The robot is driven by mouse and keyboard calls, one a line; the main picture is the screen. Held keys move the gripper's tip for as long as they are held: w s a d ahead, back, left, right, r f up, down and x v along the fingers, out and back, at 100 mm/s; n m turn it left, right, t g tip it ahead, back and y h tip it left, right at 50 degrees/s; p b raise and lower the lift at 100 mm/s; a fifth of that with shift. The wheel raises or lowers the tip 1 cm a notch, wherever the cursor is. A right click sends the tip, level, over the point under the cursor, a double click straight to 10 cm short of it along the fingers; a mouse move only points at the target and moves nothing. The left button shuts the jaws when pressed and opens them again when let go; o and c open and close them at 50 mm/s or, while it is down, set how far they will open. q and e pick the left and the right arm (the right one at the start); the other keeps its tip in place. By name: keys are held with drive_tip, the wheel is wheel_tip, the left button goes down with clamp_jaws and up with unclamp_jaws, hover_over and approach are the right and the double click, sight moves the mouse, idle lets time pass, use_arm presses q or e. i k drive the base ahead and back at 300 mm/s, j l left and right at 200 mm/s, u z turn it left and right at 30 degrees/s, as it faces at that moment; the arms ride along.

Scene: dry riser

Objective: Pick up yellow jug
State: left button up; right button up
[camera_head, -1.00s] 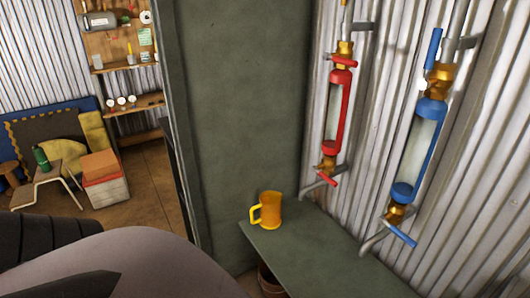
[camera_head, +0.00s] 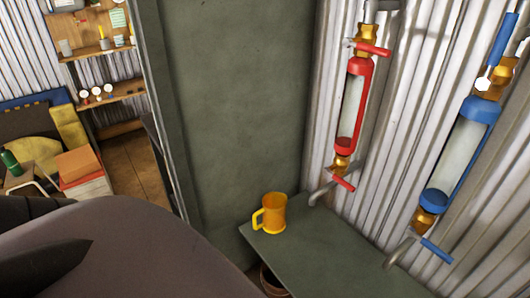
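The yellow jug (camera_head: 273,214) stands upright near the left end of a grey-green bench (camera_head: 335,257). Its handle points to the left. Nothing is touching the jug except the bench under it. Part of my own body fills the lower left of the view. Neither gripper's fingers can be made out in this view.
A red sight-glass pipe (camera_head: 357,66) and a blue one (camera_head: 485,108) with valve levers are on the corrugated wall at right. A grey-green panel (camera_head: 235,110) stands behind the jug. A brown pot (camera_head: 270,281) is under the bench. The bench top right of the jug is clear.

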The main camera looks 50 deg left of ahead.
sight(273, 211)
drive_tip(key=j, duration=0.4)
drive_tip(key=i+j, duration=0.15)
drive_tip(key=j, duration=0.7)
drive_tip(key=i, duration=0.05)
